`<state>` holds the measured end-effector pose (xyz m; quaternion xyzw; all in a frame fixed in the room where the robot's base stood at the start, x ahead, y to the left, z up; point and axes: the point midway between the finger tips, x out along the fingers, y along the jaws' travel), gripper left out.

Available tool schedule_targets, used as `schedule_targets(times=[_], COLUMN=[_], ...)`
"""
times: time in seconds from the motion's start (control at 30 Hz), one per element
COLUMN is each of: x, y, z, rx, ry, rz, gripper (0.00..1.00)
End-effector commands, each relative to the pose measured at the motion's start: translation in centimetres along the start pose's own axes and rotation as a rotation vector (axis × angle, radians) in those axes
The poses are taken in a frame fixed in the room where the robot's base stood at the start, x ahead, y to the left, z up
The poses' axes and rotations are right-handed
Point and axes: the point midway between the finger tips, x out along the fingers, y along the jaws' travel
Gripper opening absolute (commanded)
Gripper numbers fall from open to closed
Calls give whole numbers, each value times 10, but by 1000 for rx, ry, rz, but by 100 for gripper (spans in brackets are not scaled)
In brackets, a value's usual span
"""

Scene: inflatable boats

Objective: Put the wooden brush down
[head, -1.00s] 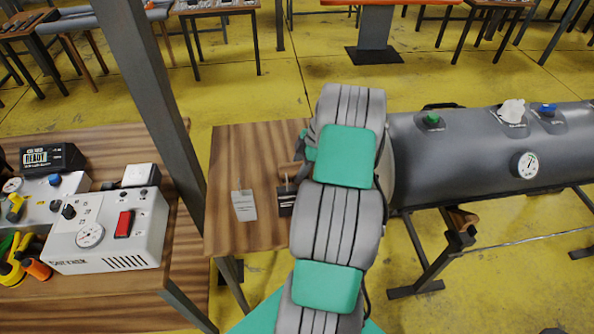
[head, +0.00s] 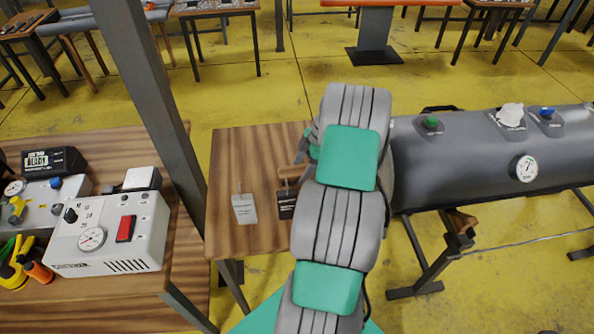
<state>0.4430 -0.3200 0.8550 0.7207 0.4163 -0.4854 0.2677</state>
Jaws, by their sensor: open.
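The wooden brush (head: 289,172) shows only as a short light-brown piece at the right part of the small wooden table (head: 235,160). The rest of it is hidden behind my arm. My gripper (head: 301,165) is mostly hidden by my grey and green arm; a grey finger shows right beside the brush. The gripper is open. I cannot tell whether the brush touches a finger or rests fully on the tabletop.
A white tag (head: 244,209) and a black tag (head: 286,205) lie at the table's front. A grey boat tube (head: 460,165) with valves and a gauge is at right. A metal post (head: 150,110) and a bench with a white control box (head: 110,232) are at left.

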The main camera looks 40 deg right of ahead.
Motion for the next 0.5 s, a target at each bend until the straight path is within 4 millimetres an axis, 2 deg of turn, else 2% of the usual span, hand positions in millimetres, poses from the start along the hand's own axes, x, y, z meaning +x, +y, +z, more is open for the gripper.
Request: schedule_targets(times=[0.1,0.2,0.37,0.43,0.47,0.5], x=[-24,-43,-55,-59,-62,-66], y=[9,10,10,11,11,9], z=[-1,-4,-7,-18,-30,-51], rx=[-8,-9,-11,3,16,48], ry=[-3,-2,-3,-11,-20,-36], rz=[9,9,10,12,15,19], gripper=[67,67,67,67,67,67])
